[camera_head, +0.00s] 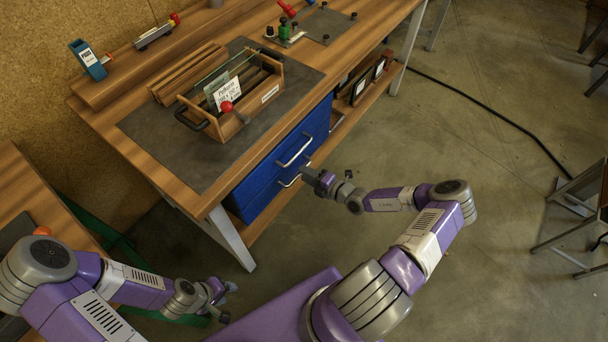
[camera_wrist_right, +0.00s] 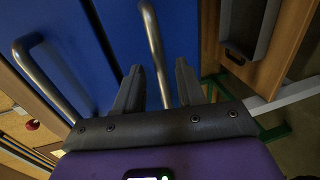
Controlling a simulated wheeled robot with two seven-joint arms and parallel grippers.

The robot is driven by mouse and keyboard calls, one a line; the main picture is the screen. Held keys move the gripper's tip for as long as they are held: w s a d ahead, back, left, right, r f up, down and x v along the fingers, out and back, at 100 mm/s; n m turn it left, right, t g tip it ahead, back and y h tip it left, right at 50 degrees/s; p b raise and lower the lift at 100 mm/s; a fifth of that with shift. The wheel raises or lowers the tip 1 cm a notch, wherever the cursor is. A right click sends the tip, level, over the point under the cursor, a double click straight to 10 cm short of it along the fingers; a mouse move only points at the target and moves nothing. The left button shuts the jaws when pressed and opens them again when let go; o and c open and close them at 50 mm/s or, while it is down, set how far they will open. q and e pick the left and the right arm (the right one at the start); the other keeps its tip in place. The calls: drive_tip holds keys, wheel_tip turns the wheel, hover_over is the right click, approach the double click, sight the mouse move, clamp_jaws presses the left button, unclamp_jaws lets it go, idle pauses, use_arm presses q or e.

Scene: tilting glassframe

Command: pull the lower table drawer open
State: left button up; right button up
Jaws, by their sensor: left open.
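The blue lower drawer (camera_head: 262,198) sits under the workbench, below the blue upper drawer (camera_head: 300,139). Both look closed. The lower drawer's metal handle (camera_head: 290,182) is beside my right gripper (camera_head: 306,176). In the right wrist view this handle (camera_wrist_right: 154,45) runs into the space between the two fingers of my right gripper (camera_wrist_right: 158,82). The fingers stand apart, with a gap on each side of the bar. The upper drawer's handle (camera_wrist_right: 45,80) lies to the left there. My left gripper (camera_head: 226,300) is open and empty, low in the head view, away from the drawers.
The workbench top (camera_head: 170,165) carries a wooden crate (camera_head: 262,100) with a red knob. A lower shelf (camera_head: 345,120) holds dark items right of the drawers. A pale table leg (camera_head: 232,240) stands left of them. The floor in front is open; a black cable crosses it farther right.

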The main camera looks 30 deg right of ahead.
drive_tip(key=shift+x, duration=0.85)
clamp_jaws()
